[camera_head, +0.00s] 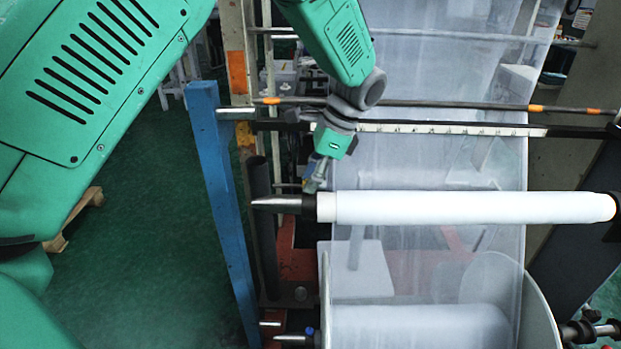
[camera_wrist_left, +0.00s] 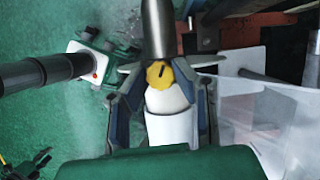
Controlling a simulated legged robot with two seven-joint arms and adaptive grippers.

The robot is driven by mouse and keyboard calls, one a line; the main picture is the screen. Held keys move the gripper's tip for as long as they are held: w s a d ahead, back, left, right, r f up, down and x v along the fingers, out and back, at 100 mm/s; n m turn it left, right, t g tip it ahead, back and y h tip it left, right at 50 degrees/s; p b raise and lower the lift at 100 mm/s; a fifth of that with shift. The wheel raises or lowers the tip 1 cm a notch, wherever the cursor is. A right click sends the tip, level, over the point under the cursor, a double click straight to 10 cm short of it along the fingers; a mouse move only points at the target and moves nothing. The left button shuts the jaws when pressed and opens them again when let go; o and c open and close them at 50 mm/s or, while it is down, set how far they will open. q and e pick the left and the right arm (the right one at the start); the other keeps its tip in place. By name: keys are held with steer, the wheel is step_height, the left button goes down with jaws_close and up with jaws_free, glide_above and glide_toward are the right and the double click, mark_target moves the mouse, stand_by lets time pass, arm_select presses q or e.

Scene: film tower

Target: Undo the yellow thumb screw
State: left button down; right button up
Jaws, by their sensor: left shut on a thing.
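The yellow thumb screw (camera_wrist_left: 158,73) shows in the left wrist view, between the fingers of my left gripper (camera_wrist_left: 165,75). It has a dark slot-like mark on its face and sits at the base of a silver shaft end (camera_wrist_left: 157,28), beside the white roll end (camera_wrist_left: 170,128). My left gripper is shut on the screw; the fingers partly cover the contact. In the head view my left gripper (camera_head: 316,180) is over the left end of the white roll (camera_head: 460,208), by its black collar (camera_head: 309,208). The screw is hidden there. My right gripper is not in view.
A blue post (camera_head: 220,190) stands left of the roll end. A black bar with a white scale (camera_head: 450,129) crosses behind the roll. Translucent film (camera_head: 430,160) hangs behind it. A lower roll (camera_head: 420,325) sits below. Green floor (camera_head: 150,230) is open at left.

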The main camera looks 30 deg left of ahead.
arm_select(q)
steer(key=n+h, duration=0.1)
steer(key=n, duration=0.2)
steer(key=n+g, duration=0.1)
steer(key=n, duration=0.1)
steer(key=shift+f+n+h, duration=0.2)
steer(key=shift+n+h, duration=0.2)
steer(key=n+h, duration=0.1)
steer(key=n, duration=0.1)
steer(key=n+h, duration=0.1)
steer(key=n, duration=0.2)
steer(key=shift+w+a+g, duration=0.1)
steer(key=shift+a+g, duration=0.05)
steer(key=shift+g, duration=0.25)
steer(key=n+h, duration=0.1)
steer(key=n, duration=0.2)
steer(key=n+h, duration=0.1)
steer(key=n, duration=0.1)
steer(key=shift+a+r+n+t, duration=0.1)
steer(key=shift+n+t, duration=0.2)
steer(key=shift+n, duration=0.1)
steer(key=n, duration=0.2)
steer(key=n+t+h, duration=0.1)
steer(key=n, duration=0.2)
steer(key=shift+a+n+h, duration=0.1)
steer(key=shift+n+h, duration=0.2)
steer(key=shift+t, duration=0.3)
steer(key=shift+r, duration=0.1)
